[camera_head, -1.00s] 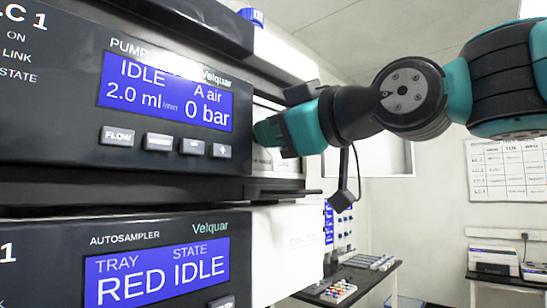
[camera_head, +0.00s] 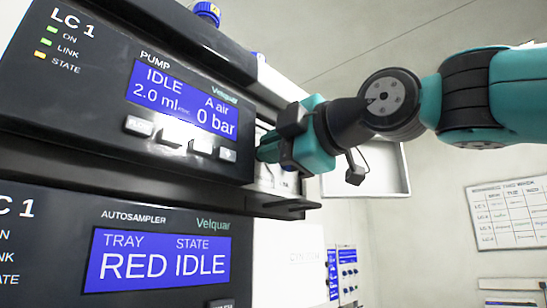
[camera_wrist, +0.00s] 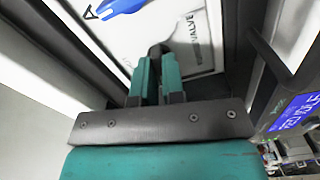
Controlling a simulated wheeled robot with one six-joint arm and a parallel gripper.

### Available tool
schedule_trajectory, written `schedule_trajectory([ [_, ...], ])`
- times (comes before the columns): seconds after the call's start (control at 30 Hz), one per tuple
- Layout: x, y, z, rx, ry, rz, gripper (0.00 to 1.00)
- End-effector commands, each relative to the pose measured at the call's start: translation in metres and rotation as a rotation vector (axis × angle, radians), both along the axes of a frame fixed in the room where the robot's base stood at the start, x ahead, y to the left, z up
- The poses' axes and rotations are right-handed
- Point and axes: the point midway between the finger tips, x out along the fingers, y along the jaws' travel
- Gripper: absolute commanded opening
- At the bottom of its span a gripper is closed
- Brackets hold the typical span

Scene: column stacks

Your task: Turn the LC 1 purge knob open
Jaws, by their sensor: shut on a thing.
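The LC 1 pump (camera_head: 60,90) is a dark front panel whose blue screen (camera_head: 178,98) reads IDLE, 2.0 ml/min, A air, 0 bar. My gripper (camera_head: 266,150) reaches into the recess at the pump's right side. In the wrist view its two teal fingers (camera_wrist: 157,68) are shut on a small dark knob (camera_wrist: 157,49), mostly hidden between them. The knob sits at a white panel (camera_wrist: 205,45) with partly hidden lettering ending in VALVE. How far the knob is turned cannot be told.
A blue selector (camera_wrist: 120,6) by a letter A is on the same white panel. Dark frame edges flank the recess closely. The LC 1 autosampler (camera_head: 60,265) is below the pump, its screen reading RED IDLE. A blue-capped bottle (camera_head: 207,14) stands on top.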

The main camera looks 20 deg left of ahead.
Motion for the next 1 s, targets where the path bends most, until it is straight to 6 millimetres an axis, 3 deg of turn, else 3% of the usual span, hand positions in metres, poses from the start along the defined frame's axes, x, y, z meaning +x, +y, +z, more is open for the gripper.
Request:
schedule_trajectory([
  [0.77, -0.0006, 0.0006, -0.0011, -0.041, -0.091, 0.003, 0.0],
  [0.8, -0.0007, 0.0006, -0.001, -0.041, -0.091, 0.003, 0.19],
  [0.87, -0.0006, 0.0005, -0.0011, -0.039, -0.091, 0.002, 0.32],
  [1.0, -0.0004, 0.0004, -0.0008, -0.04, -0.091, 0.001, 0.35],
])
